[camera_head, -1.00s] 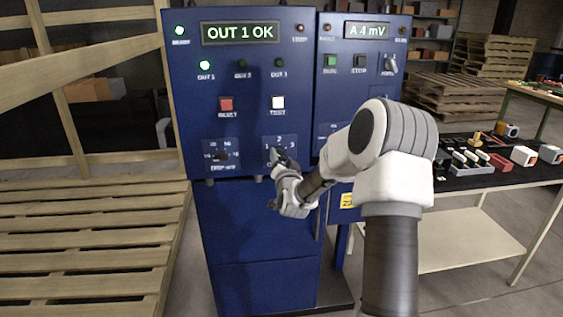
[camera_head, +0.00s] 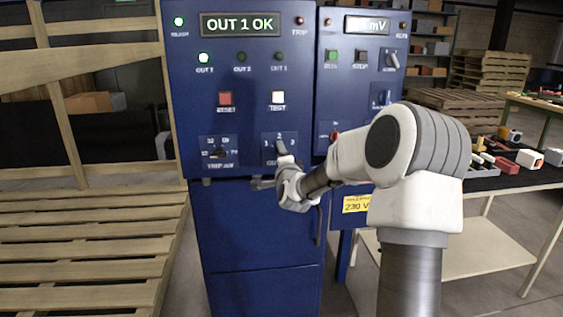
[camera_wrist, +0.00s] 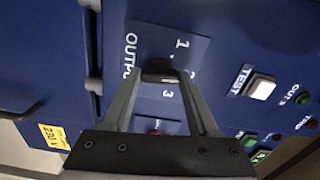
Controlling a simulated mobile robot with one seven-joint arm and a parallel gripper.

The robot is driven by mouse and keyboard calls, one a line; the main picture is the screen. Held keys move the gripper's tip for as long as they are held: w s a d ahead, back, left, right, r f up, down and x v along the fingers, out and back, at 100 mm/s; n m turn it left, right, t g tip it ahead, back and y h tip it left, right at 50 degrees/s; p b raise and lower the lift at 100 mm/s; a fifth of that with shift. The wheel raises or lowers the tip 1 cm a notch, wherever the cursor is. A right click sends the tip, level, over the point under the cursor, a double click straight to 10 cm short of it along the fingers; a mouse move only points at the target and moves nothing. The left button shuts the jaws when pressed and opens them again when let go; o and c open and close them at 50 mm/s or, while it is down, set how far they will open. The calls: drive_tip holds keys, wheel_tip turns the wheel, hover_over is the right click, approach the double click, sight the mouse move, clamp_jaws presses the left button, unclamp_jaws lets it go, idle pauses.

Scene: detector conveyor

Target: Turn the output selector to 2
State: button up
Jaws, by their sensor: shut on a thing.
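The output selector (camera_wrist: 160,76) is a small dark knob on a blue plate (camera_head: 269,147) marked 1, 2 and 3. My gripper (camera_wrist: 161,82) is shut on the knob, with one finger on each side in the wrist view. In the head view my gripper (camera_head: 284,157) covers most of the knob, and I cannot tell for certain which number it points at. The 1 and 3 show in the wrist view; the 2 is mostly hidden there. The display (camera_head: 240,24) reads OUT 1 OK. The OUT 1 lamp (camera_head: 204,57) is lit green; OUT 2 and OUT 3 are dim.
A trip selector (camera_head: 218,152) sits left of the output plate. The red RESET button (camera_head: 225,98) and white TEST button (camera_head: 278,97) are above. A second blue panel with a STOP button (camera_head: 361,57) adjoins on the right. Wooden pallets (camera_head: 90,230) stand left.

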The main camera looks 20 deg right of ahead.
drive_tip(key=shift+m+b, duration=0.3)
drive_tip(key=shift+m, duration=0.3)
drive_tip(key=o, duration=1.4)
drive_tip(key=shift+s, duration=0.1)
drive_tip(key=p+v, duration=0.2)
drive_tip(key=v, duration=1.5)
drive_tip(key=shift+s+r+p, duration=0.1)
drive_tip(key=shift+s+p, duration=0.05)
drive_tip(key=shift+p, duration=0.15)
